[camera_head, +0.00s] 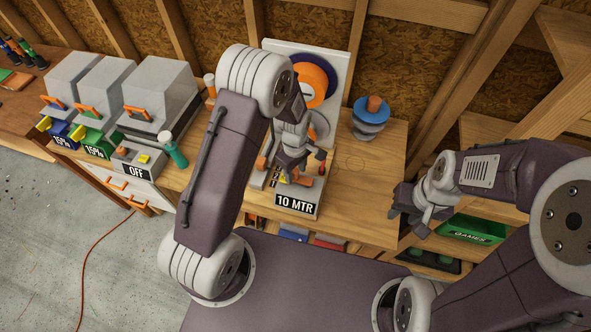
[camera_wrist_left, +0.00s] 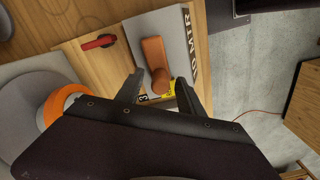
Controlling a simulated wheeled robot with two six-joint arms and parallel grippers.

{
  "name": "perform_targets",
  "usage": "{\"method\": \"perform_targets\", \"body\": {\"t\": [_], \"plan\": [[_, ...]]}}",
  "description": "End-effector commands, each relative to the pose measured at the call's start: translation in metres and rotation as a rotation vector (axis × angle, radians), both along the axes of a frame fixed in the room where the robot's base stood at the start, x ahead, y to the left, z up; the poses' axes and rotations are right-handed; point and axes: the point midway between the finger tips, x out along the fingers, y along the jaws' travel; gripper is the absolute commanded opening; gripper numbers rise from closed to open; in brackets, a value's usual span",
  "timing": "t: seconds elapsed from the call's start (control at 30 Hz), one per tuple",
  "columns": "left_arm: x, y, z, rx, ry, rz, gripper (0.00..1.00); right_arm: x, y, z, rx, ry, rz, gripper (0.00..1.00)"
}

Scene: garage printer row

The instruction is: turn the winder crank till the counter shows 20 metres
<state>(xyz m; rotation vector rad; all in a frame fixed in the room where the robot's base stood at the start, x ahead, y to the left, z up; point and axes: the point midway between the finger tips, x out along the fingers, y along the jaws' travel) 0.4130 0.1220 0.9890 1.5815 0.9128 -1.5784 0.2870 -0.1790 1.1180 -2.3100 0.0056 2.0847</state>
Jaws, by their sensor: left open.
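The winder (camera_head: 306,208) stands on the wooden bench, and its front label reads 10 MTR. It carries a white back panel with an orange and blue spool (camera_head: 318,85). The orange crank (camera_wrist_left: 153,52) shows in the left wrist view, its knob end between my left fingers. My left gripper (camera_head: 292,168) is over the winder base and hides much of the crank in the head view. In the left wrist view my left gripper (camera_wrist_left: 158,92) is open, one finger on each side of the knob; contact is unclear. My right gripper (camera_head: 418,212) is right of the bench, away from the winder.
A red lever (camera_wrist_left: 99,42) sits beside the crank on the winder. A blue and grey spool stack (camera_head: 370,118) stands right of the winder. Several grey boxes, a panel reading OFF (camera_head: 138,171) and a green bottle (camera_head: 173,150) stand to the left. A green box (camera_head: 472,230) is on the right shelf.

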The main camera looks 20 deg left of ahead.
Motion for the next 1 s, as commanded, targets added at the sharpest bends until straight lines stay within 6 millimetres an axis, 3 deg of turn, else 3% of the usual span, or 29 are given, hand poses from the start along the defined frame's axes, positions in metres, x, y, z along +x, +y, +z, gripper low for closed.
{"method": "perform_targets", "body": {"t": [0.27, 0.43, 0.47, 0.77, 1.0], "plan": [[0.0002, 0.0000, -0.0043, 0.000, -0.001, 0.000, 0.45, -0.0001, 0.0000, 0.0006, 0.000, 0.000, 0.000, 0.36], [0.0002, 0.0000, -0.0041, 0.000, -0.001, 0.000, 0.03, -0.0001, 0.0000, 0.0006, 0.000, 0.000, 0.000, 0.36], [0.0002, 0.0000, -0.0041, 0.000, -0.001, 0.000, 0.00, 0.0000, 0.0000, 0.0006, 0.000, 0.000, 0.000, 0.36], [0.0016, 0.0000, -0.0042, -0.001, -0.002, -0.024, 0.00, 0.0000, 0.0000, 0.0002, 0.000, 0.000, 0.000, 0.36], [0.0076, -0.0009, -0.0043, 0.000, -0.002, -0.152, 0.00, 0.0000, 0.0000, -0.0014, 0.000, 0.000, 0.000, 0.36]]}}
